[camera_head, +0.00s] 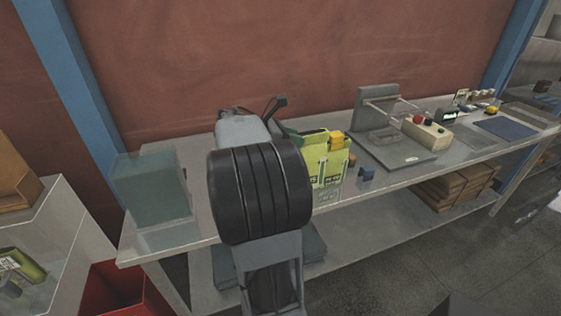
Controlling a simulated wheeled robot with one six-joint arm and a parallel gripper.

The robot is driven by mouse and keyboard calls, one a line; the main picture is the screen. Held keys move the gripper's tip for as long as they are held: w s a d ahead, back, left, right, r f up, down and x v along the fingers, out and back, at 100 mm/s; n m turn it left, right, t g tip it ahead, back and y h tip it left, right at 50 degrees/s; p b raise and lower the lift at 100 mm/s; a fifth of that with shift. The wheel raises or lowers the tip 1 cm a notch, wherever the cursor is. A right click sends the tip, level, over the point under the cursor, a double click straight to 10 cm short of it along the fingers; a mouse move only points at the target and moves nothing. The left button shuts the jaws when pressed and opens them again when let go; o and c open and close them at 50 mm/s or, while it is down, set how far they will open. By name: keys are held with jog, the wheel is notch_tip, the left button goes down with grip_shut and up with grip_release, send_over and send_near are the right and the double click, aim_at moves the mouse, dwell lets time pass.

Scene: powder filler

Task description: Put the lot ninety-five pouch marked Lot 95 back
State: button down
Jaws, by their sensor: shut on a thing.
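Several yellow-green pouches (326,165) with dark label strips stand close together on the bench, just right of my arm. Their print is too small to read, so I cannot tell which is Lot 95. My gripper (272,108) is mostly hidden behind my thick black and grey arm, at the back of the bench; only dark parts show past it. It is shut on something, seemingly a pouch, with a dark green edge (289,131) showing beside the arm. Another green pouch (22,264) with a white label lies in the clear-sided container at far left.
A clear box (152,190) stands at the bench's left end. A grey press-like device (376,100) and a control box with a red button (425,130) stand further right. A red bin (120,290) is below left.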

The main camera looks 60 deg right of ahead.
jog(key=w+d+f+p, duration=0.2)
jog(key=w+d+f, duration=0.2)
jog(key=w+f, duration=0.3)
jog(key=shift+w+d+f, duration=0.4)
jog(key=shift+f, duration=1.55)
jog(key=c, duration=1.3)
grip_release()
jog(key=shift+f, duration=0.15)
jog(key=o, duration=0.5)
jog(key=shift+c, duration=0.2)
